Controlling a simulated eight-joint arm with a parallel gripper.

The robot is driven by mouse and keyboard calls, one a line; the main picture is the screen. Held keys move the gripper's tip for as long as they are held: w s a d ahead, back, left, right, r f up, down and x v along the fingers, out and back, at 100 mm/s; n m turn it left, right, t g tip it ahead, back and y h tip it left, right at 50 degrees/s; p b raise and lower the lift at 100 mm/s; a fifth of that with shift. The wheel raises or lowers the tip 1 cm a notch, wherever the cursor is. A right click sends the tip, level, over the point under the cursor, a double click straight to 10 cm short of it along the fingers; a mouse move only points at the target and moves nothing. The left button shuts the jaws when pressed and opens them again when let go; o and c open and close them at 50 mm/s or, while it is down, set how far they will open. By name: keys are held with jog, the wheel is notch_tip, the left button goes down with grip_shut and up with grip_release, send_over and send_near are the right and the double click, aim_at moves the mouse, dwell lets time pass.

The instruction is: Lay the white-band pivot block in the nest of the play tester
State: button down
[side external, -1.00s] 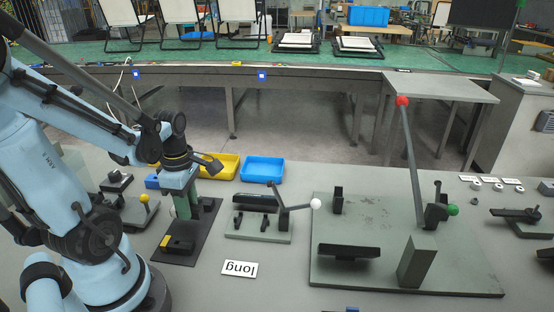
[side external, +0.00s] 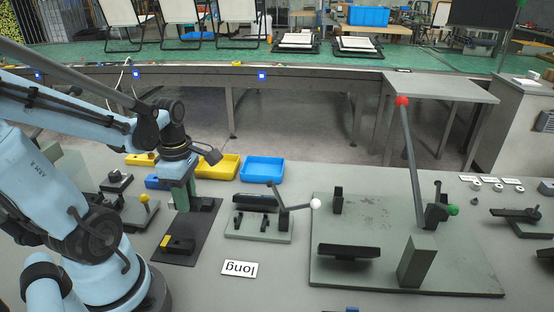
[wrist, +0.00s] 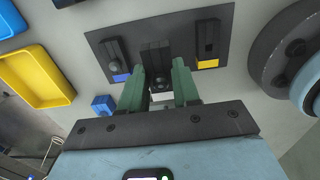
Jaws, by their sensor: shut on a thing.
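My gripper (wrist: 160,88) is shut on a dark block (wrist: 155,57), with a pale patch between the green fingers that fits the white band. In the side view the gripper (side external: 183,203) is low over the black board (side external: 185,246); the held block is hidden there. I cannot tell whether it is clear of the board. A yellow-band block (wrist: 207,45) and a blue-band block (wrist: 117,60) lie on the board on either side. Fixtures with a white-ball lever (side external: 258,228) and a yellow knob (side external: 132,212) stand nearby; which is the play tester is not clear.
A yellow tray (side external: 218,166) and a blue tray (side external: 262,169) stand behind. A large plate fixture with a red-ball lever (side external: 408,150) fills the right. Bare table shows around the card.

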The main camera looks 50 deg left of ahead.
jog(key=w+d+r, duration=0.3)
jog(key=w+d, duration=0.6)
jog(key=w, duration=0.2)
jog(key=shift+w+r, duration=0.3)
send_over(254, 223)
jog(key=shift+f, duration=2.95)
jog(key=shift+f, duration=0.2)
jog(key=shift+f, duration=0.35)
jog(key=shift+f, duration=0.5)
jog(key=c, duration=0.7)
grip_release()
jog(key=shift+c, duration=0.2)
